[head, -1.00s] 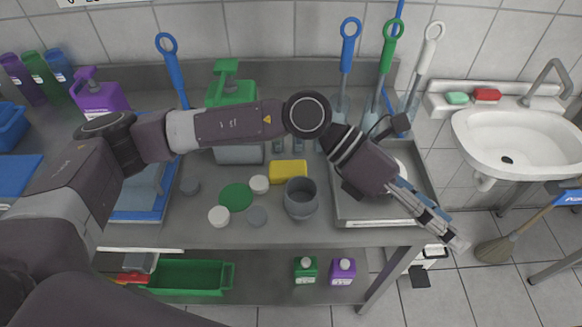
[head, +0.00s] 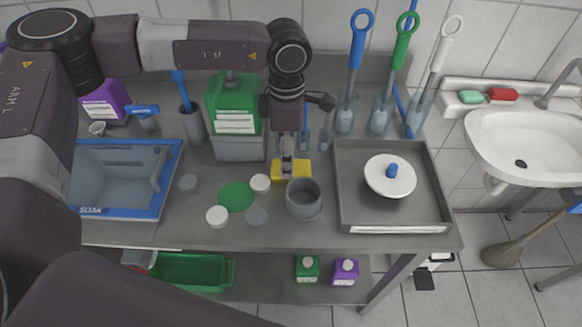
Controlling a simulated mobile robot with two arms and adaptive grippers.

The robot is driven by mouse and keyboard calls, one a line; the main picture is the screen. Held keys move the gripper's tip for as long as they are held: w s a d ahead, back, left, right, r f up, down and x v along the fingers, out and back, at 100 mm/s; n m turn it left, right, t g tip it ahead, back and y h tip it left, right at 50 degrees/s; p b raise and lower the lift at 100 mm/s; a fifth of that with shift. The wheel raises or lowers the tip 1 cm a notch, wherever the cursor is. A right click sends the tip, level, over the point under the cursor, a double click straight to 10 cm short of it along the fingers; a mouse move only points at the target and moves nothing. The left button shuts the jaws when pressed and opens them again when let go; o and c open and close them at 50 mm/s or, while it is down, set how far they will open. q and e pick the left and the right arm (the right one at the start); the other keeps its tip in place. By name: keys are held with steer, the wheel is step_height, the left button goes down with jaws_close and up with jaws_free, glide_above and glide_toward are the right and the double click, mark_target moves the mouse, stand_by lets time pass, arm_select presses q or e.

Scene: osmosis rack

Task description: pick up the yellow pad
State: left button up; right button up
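The yellow pad (head: 300,178) lies on the grey metal bench, behind the grey cup and right of the white lid. My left gripper (head: 288,168) points straight down over the pad. Its fingertips reach the pad's top or far side and hide part of it. I cannot tell whether the fingers touch the pad or how far apart they are. My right gripper is not in view.
A grey cup (head: 304,199) stands just in front of the pad. A green disc (head: 236,196) and white lid (head: 261,183) lie to its left. A grey tray (head: 348,209) is to the right. A green bottle (head: 233,98) and upright brushes stand behind.

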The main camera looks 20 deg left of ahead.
arm_select(q)
step_height(320, 180, down, 3)
steer(key=shift+r+p, duration=0.2)
steer(key=shift+p, duration=0.2)
steer(key=shift+w+f, duration=0.1)
steer(key=shift+f, duration=0.45)
steer(key=c, duration=0.7)
steer(key=shift+r, duration=0.1)
steer(key=shift+r+b, duration=1.85)
steer(key=shift+r, duration=8.1)
